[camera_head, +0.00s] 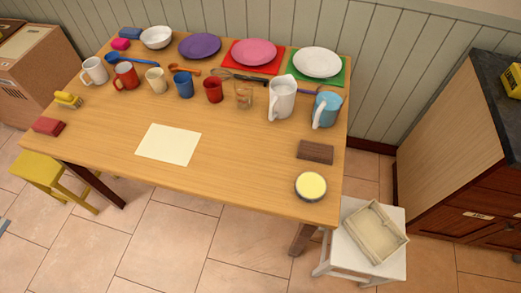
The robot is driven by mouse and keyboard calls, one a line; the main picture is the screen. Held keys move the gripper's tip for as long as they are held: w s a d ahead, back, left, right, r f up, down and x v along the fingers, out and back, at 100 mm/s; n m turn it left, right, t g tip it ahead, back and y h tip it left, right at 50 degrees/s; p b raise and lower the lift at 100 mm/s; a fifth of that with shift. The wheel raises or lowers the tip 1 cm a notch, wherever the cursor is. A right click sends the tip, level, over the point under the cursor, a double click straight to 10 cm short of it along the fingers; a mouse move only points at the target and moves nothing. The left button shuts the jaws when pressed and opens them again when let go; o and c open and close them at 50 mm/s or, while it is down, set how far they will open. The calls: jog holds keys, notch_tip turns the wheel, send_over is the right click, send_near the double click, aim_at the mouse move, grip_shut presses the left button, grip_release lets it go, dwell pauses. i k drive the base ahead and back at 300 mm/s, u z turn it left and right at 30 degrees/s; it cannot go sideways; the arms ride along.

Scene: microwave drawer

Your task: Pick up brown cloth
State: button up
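A flat brown rectangle that looks like the brown cloth (315,152) lies on the right part of the wooden table (235,150), near the right edge. Nothing covers it. A round tin with a pale yellow top (311,187) stands in front of it, and a blue pitcher (326,110) stands behind it. My gripper is not in view.
A white pitcher (283,98), several mugs and plates fill the table's back half. A pale sheet (168,144) lies at the front middle, with clear wood around it. A white stool (363,242) with a cream tray (375,226) stands at the front right corner.

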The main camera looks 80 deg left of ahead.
aim_at(308, 151)
jog(key=u, duration=3.8)
jog(key=i, duration=1)
